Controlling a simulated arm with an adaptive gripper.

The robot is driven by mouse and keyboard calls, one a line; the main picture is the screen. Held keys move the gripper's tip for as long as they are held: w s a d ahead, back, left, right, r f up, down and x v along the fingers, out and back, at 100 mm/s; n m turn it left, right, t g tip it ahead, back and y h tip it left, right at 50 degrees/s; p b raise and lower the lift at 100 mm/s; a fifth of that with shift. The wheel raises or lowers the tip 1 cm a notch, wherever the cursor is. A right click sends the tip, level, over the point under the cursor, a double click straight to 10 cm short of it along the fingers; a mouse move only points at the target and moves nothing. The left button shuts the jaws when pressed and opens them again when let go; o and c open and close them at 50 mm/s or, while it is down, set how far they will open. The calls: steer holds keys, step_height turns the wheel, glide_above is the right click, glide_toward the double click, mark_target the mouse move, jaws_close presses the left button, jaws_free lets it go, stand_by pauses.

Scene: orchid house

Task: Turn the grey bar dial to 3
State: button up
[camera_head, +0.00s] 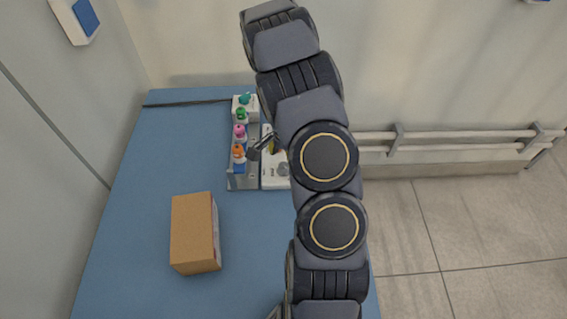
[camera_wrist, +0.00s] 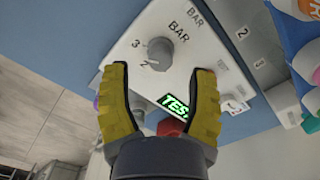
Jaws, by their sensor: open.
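The grey bar dial (camera_wrist: 160,51) is a round knob on a white panel (camera_wrist: 207,40) in the wrist view, with BAR printed beside it. The numbers 3 and 2 show at its left side; I cannot tell which its pointer faces. My gripper (camera_wrist: 162,74) has yellow and black fingers, spread apart and empty. The dial shows beyond the fingertips, between their lines, and neither finger appears to touch it. In the head view the white panel (camera_head: 273,182) lies on the blue table, partly hidden by my arm.
A lit green display (camera_wrist: 176,104) and a red knob or button (camera_wrist: 170,127) are on the panel near the fingers. A rack (camera_head: 240,184) of bottles with coloured caps stands just left of the panel. A cardboard box (camera_head: 193,232) sits nearer on the blue table (camera_head: 140,225).

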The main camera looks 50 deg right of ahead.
step_height(320, 180, up, 9)
steer(key=shift+f, duration=0.2)
stand_by(0.6)
